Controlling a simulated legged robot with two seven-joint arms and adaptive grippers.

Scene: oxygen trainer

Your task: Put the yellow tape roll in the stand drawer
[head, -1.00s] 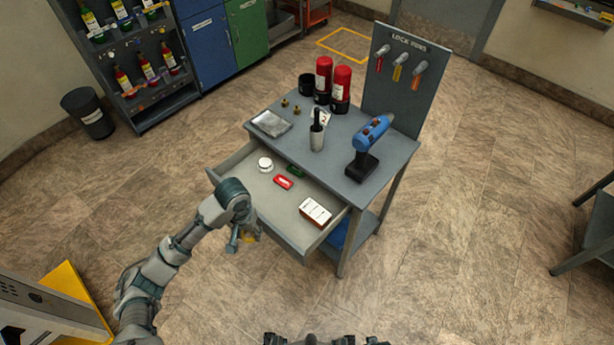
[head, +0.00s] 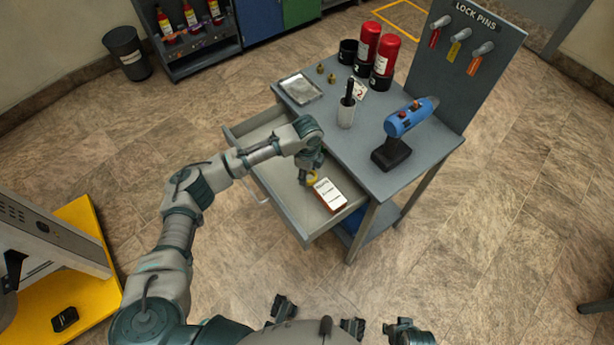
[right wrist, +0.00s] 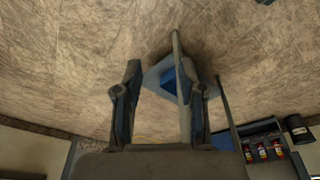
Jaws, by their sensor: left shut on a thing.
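The yellow tape roll (head: 312,179) shows as a small yellow ring at the tip of my left gripper (head: 307,175), in the head view. The gripper is shut on it and partly hides it. It is over the inside of the open stand drawer (head: 265,132), just left of a white and brown box. I cannot tell whether the roll touches the drawer floor. My right gripper (right wrist: 163,78) is open and empty in the right wrist view, with its fingers apart.
The white and brown box (head: 330,194) lies in the drawer's front right part. My left arm hides the drawer's other contents.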

